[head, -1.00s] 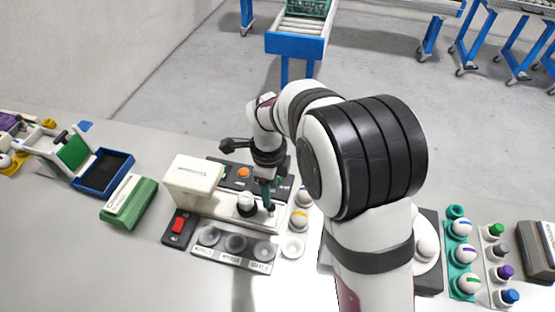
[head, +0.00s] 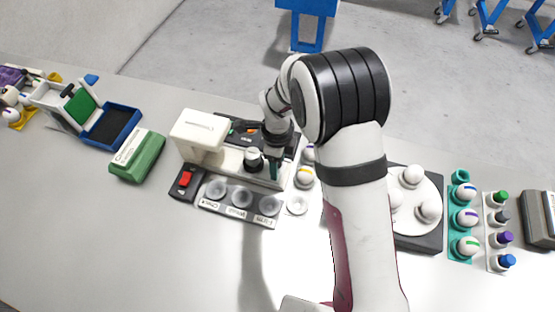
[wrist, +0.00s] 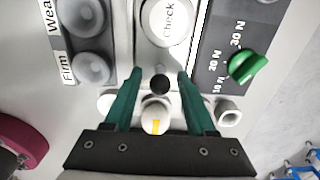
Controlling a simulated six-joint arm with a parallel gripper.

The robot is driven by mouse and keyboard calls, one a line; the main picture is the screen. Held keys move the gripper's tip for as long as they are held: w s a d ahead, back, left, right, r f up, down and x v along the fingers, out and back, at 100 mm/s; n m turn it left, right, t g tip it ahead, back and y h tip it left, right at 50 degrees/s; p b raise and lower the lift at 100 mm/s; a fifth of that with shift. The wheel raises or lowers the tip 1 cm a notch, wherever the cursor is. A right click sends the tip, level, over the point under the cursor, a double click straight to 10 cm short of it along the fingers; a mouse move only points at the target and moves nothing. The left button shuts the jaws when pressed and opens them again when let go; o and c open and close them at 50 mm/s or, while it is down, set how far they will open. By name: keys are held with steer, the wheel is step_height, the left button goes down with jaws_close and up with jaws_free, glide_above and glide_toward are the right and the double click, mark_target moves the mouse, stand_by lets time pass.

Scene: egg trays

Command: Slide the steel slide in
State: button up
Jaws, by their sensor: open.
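The steel slide (head: 232,166) is a pale metal strip under the white press-like head (head: 200,130) of the device. A white round piece marked "Check" (wrist: 168,20) sits on it, and it also shows in the head view (head: 254,158). A small black knob (wrist: 160,85) stands at the slide's near end in the wrist view. My gripper (wrist: 160,72) is open, with one teal finger on each side of the knob and a visible gap on both sides. In the head view my gripper (head: 274,172) is at the slide's right end, and the knob is hard to make out there.
A dark panel with a green dial (wrist: 247,66) lies beside the slide. Labelled dishes (head: 243,196) and a red switch (head: 185,179) sit in front. The front table is clear.

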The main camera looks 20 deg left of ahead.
jaws_close()
steer(key=shift+a, duration=4.4)
jaws_free()
steer(key=shift+r, duration=3)
